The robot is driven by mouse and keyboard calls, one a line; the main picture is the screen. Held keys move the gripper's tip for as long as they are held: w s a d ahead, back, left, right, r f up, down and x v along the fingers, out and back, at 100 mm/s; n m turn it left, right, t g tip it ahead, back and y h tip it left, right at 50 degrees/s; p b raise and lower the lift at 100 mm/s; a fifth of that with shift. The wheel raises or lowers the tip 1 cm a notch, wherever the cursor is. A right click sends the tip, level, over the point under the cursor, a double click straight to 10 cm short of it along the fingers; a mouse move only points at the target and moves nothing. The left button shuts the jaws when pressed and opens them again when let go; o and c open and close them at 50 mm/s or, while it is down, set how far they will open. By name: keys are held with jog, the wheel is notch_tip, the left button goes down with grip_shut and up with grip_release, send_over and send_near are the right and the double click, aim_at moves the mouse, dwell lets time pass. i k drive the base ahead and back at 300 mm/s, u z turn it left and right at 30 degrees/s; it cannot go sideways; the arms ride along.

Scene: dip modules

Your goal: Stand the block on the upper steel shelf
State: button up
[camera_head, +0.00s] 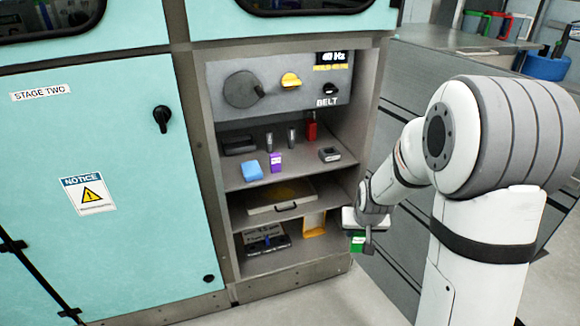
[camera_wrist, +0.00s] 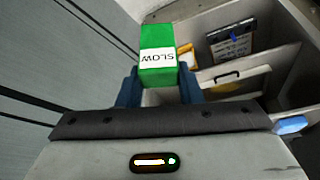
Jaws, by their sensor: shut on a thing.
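A green block with a white label reading "SLOW" (camera_wrist: 158,50) is held between the blue fingers of my gripper (camera_wrist: 158,85) in the wrist view. In the head view the green block (camera_head: 357,243) shows below my gripper (camera_head: 364,238), in front of the cabinet's right side and low down. The upper steel shelf (camera_head: 300,168) is inside the open cabinet bay, up and to the left of my gripper. It carries a blue block (camera_head: 252,170), a purple block (camera_head: 276,162), a red block (camera_head: 312,128) and several dark items.
Below the upper shelf is a drawer-like tray (camera_head: 280,198) with a handle. The bottom holds a dark device (camera_head: 265,238) and a yellow item (camera_head: 314,224). A control panel with knobs (camera_head: 290,85) is above the shelf. The front right part of the upper shelf looks bare.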

aim_at(303, 166)
jog(key=u, duration=0.1)
jog(key=k, duration=0.3)
jog(key=u, duration=0.75)
jog(key=i, duration=0.85)
